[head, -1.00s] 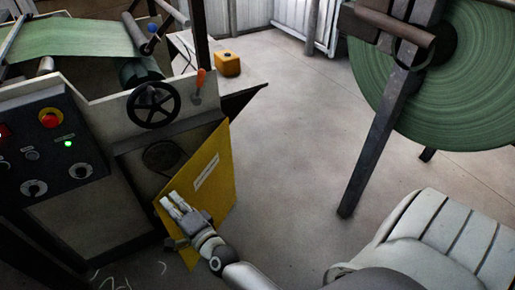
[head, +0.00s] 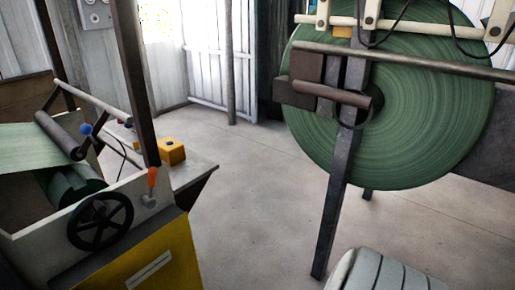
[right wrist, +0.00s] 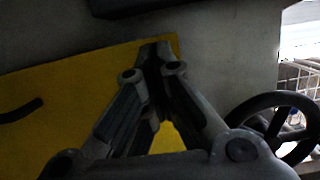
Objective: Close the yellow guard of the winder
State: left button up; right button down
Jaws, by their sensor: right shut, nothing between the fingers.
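My left gripper is in neither view.
A black handwheel (head: 100,221) and an orange-knobbed lever (head: 151,185) sit above the guard. A large green roll (head: 430,100) hangs on a frame at right. Floor between is clear.

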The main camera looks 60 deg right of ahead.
jog(key=shift+w+r, duration=0.1)
jog(key=shift+r, duration=0.15)
jog(key=shift+r, duration=0.1)
dwell(0.4)
jog(key=s+d, duration=0.2)
jog(key=s, duration=1)
jog(key=shift+f, duration=0.3)
